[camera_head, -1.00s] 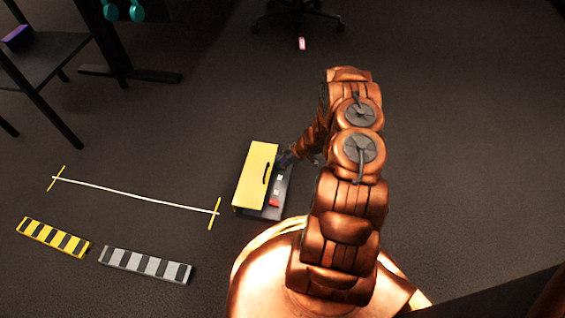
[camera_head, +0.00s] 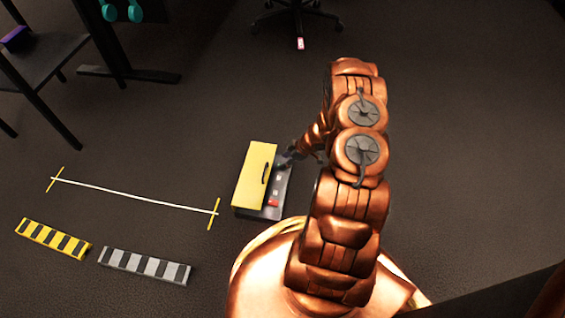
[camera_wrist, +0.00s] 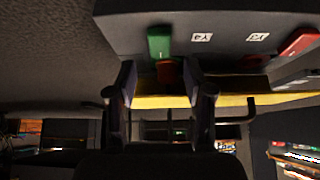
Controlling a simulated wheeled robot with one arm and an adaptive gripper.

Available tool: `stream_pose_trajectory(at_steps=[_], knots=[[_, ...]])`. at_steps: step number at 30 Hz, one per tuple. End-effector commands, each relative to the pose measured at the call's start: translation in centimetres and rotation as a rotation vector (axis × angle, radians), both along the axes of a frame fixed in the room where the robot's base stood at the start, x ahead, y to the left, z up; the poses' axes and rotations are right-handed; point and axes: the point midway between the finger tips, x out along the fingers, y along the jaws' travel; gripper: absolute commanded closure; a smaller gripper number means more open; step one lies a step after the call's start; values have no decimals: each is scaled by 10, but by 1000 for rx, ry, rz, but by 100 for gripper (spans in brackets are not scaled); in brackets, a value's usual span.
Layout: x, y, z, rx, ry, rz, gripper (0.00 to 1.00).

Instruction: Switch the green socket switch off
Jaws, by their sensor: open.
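The green socket switch (camera_wrist: 159,41) shows in the wrist view at the top centre, on a grey panel (camera_wrist: 120,30) beside a label marked Y4. A red-orange piece (camera_wrist: 166,72) shows directly below it in the picture. My gripper (camera_wrist: 160,80) is open, its two dark fingers on either side of that red-orange piece, with the green switch just beyond the tips. I cannot tell whether they touch. In the head view my gripper (camera_head: 287,160) is at the far right edge of the yellow-topped panel box (camera_head: 253,178); the green switch is hidden there.
A red switch (camera_wrist: 299,41) sits farther right on the panel, past the label Y3. A black handle (camera_head: 265,173) is on the yellow part. Striped yellow (camera_head: 53,239) and grey (camera_head: 145,265) bars lie on the floor. A black table (camera_head: 45,65) stands at left.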

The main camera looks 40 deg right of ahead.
Motion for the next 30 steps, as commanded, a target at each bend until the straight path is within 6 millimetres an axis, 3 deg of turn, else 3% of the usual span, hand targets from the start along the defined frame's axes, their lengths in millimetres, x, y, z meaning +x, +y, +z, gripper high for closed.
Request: stream_pose_trajectory(at_steps=[15, 30], knots=[[-28, -27, 60, -1, -2, -1, 48], [-36, -32, 73, 0, 0, -1, 48]])
